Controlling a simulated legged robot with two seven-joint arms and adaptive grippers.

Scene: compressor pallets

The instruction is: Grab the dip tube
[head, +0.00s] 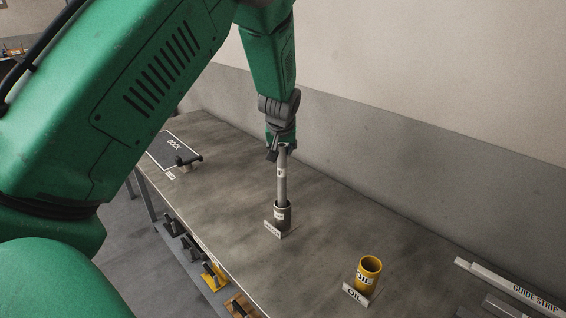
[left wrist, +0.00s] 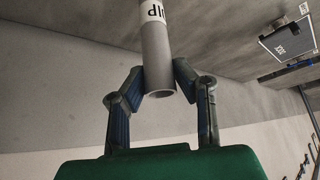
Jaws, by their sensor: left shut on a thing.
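The dip tube (head: 282,182) is a grey tube with a white label. In the head view it stands upright, its lower end inside a short dark cup-like holder (head: 282,217) on the table. My left gripper (head: 279,150) comes down from above and is shut on the tube's upper end. In the left wrist view the tube (left wrist: 156,55) runs between the two fingers (left wrist: 160,78), its open end toward the palm and its label beyond the fingertips. Whether the tube's lower end touches the holder's bottom is hidden. My right gripper is not in view.
A yellow oil cup (head: 369,268) with an OIL sign stands to the right on the table (head: 330,215). A guide strip (head: 515,288) lies at the far right. A dark dock mat (head: 172,148) lies at the back left. A wall runs behind the table.

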